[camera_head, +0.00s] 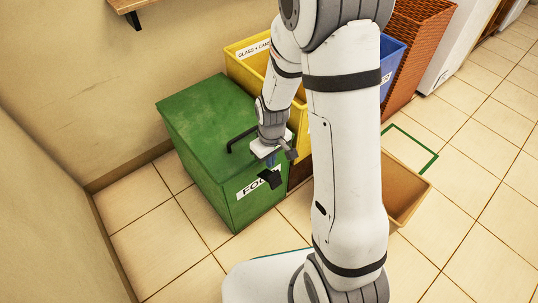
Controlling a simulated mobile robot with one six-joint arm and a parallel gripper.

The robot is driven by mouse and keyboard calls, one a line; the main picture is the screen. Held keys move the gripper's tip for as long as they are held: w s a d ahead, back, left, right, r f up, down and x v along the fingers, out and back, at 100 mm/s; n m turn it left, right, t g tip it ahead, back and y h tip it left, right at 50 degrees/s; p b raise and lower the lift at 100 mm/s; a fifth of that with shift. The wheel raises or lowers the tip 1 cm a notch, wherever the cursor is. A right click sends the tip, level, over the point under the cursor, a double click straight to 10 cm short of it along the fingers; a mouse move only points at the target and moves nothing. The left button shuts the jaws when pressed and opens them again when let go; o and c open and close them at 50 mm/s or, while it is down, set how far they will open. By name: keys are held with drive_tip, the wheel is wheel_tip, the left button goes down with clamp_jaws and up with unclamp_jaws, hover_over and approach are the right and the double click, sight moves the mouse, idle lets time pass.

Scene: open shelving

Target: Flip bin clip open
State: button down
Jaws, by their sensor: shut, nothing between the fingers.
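The green bin (200,150) stands against the wall with its lid down. Its front carries a white label partly reading "FOO" (252,188), partly hidden by my gripper. A black bar-shaped handle (241,138) sits at the lid's front edge, its right end close to my wrist. I cannot tell whether this bar is the clip; no other clip shows clearly, and one could be hidden behind my wrist. My gripper (277,168) is shut and empty, in front of the bin's upper front near its right side. I cannot tell whether it touches the bin.
A yellow bin labelled "GLASS + CANS" (250,51) and a blue bin (393,62) stand to the right, partly behind my arm. A tan open container (402,190) is at right. Tiled floor is clear at left front.

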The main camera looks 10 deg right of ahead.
drive_tip(key=shift+w+f, duration=0.1)
drive_tip(key=shift+w, duration=0.05)
drive_tip(key=shift+s, duration=0.2)
drive_tip(key=shift+s+d+r, duration=0.35)
drive_tip(key=shift+s, duration=0.15)
drive_tip(key=s+d+r+p, duration=0.3)
drive_tip(key=s+r+p, duration=0.3)
drive_tip(key=r, duration=0.1)
drive_tip(key=shift+s+d, duration=0.15)
drive_tip(key=shift+d, duration=0.05)
drive_tip(key=shift+r, duration=0.1)
idle(0.4)
